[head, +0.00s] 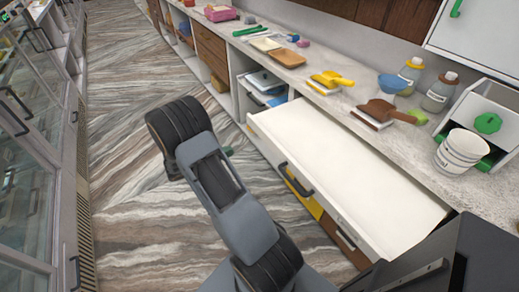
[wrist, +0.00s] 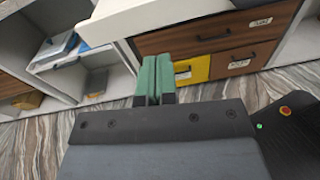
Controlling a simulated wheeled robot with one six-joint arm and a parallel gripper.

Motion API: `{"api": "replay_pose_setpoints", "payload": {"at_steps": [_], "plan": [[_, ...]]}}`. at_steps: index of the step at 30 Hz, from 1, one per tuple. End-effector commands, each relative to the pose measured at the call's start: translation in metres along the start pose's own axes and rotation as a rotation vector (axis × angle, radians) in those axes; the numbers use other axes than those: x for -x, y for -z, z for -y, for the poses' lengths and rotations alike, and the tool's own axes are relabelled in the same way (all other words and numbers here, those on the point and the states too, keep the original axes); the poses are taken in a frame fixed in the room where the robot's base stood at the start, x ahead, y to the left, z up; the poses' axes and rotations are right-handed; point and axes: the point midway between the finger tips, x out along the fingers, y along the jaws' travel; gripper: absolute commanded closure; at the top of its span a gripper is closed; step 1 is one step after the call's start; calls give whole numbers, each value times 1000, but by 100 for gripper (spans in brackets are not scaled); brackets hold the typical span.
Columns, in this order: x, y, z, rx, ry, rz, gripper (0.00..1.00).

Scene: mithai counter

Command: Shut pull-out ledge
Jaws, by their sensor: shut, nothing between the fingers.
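The pull-out ledge (head: 345,160) is a long white board that stands out from under the counter top on the right of the head view. A dark bar handle (head: 296,180) sits on its front face. In the wrist view the ledge's white edge (wrist: 135,18) crosses the top. My gripper (wrist: 154,78) has green fingers pressed together with nothing between them. In the head view only a bit of my gripper (head: 228,151) shows past my arm, over the aisle, left of the ledge front and apart from the handle.
Brown drawers (wrist: 240,60) and a yellow drawer (wrist: 193,70) lie below the ledge. Open shelves (wrist: 80,70) stand left of them. The counter top (head: 330,95) holds scoops, bottles and white tubs (head: 460,150). Glass cabinets (head: 35,130) line the left; the floor (head: 130,220) between is clear.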

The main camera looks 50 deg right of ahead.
Motion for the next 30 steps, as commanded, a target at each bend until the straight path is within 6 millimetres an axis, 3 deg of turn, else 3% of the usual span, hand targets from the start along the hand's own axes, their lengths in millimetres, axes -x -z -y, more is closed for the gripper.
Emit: {"api": "replay_pose_setpoints", "payload": {"at_steps": [1, 6, 11, 24, 30], "plan": [[-3, 14, -3, 27, -16, 29, 100], [-10, 28, -9, 72, -49, 82, 100], [-29, 27, -10, 79, -53, 91, 100], [-110, 20, -14, 78, -51, 89, 100], [-133, 18, -16, 77, -53, 88, 100]]}}
